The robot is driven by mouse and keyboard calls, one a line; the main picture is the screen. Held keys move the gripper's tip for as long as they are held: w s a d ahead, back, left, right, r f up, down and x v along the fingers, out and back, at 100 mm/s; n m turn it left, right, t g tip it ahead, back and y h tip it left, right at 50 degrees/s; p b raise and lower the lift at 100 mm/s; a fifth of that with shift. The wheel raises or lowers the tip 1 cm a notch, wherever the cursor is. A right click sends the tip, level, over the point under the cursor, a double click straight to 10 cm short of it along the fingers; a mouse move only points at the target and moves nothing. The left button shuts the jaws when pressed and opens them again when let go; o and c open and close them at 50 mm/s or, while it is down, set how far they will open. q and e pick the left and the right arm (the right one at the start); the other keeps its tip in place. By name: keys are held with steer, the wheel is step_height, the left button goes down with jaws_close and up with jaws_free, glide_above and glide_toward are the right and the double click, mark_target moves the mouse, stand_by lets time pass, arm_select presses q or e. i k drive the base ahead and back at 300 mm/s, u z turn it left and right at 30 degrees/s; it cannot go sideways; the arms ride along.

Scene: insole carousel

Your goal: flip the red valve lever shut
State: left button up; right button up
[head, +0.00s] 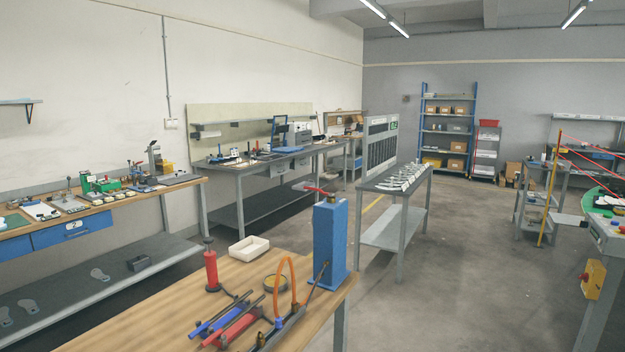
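A red lever (317,190) sits on top of an upright blue box-like unit (330,243) at the right end of the wooden bench in front of me. The lever lies roughly level, with its left end sticking out past the box's left edge. It is small here, and I cannot tell whether the valve is open or shut. Neither of my grippers shows in the head view.
The wooden bench (150,308) holds a red upright tool (211,270), a white tray (249,247), a looped orange hose (292,272) and red and blue handled tools (222,322). A grey table (397,185) stands behind the box. Floor (468,270) to the right is clear.

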mark_target(331, 194)
steer(key=i, duration=0.4)
steer(key=z, duration=1.35)
steer(key=i, duration=1.45)
steer(key=u, duration=3.5)
